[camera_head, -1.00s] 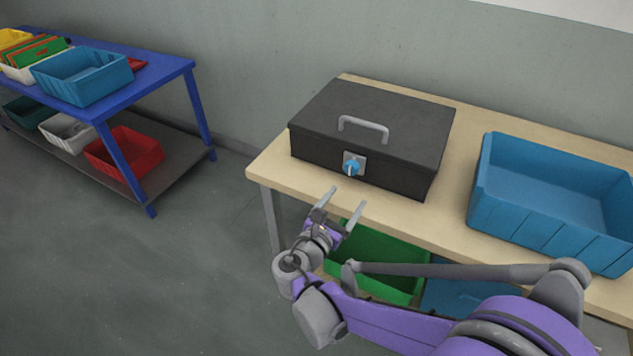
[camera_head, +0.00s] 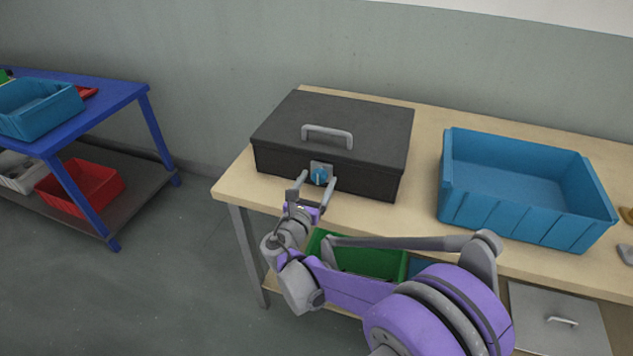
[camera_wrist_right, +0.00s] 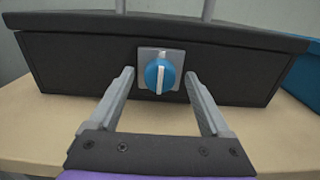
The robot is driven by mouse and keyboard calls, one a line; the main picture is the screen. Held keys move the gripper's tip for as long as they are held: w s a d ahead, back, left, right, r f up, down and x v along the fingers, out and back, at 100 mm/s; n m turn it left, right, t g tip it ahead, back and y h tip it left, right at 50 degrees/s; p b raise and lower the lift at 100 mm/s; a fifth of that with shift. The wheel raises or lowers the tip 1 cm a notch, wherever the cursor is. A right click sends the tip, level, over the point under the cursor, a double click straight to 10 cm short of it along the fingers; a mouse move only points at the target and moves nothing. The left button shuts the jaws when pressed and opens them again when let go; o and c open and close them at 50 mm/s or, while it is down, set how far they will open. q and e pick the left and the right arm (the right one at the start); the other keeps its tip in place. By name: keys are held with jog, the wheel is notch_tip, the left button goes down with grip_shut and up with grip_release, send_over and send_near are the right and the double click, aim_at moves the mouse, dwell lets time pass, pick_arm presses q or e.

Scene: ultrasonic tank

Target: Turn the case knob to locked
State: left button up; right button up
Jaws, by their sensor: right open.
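The black case (camera_head: 335,140) sits closed on the wooden table, its grey handle (camera_head: 328,135) on the lid. On its front is a blue knob (camera_head: 319,175) with a white pointer line, on a square grey plate. In the right wrist view the knob (camera_wrist_right: 160,75) shows its white line close to vertical. My right gripper (camera_head: 315,184) is open in front of the case, its fingers on either side of the knob's line. In the wrist view the fingertips (camera_wrist_right: 159,82) stand left and right of the knob, apart from it. My left gripper is not in view.
A blue bin (camera_head: 520,185) stands on the table right of the case. A green bin (camera_head: 365,258) and a grey lid (camera_head: 560,320) are below the tabletop. A blue cart (camera_head: 100,110) with bins stands at the left.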

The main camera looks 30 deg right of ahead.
jog(key=shift+w, duration=0.1)
grip_shut()
dwell(0.4)
jog(key=shift+m, duration=0.3)
jog(key=m+p, duration=0.1)
jog(key=m, duration=0.7)
jog(key=shift+m+p, duration=0.4)
jog(key=m, duration=0.4)
jog(key=shift+p, duration=0.35)
jog(key=shift+m+p, duration=0.3)
jog(key=shift+m, duration=1.9)
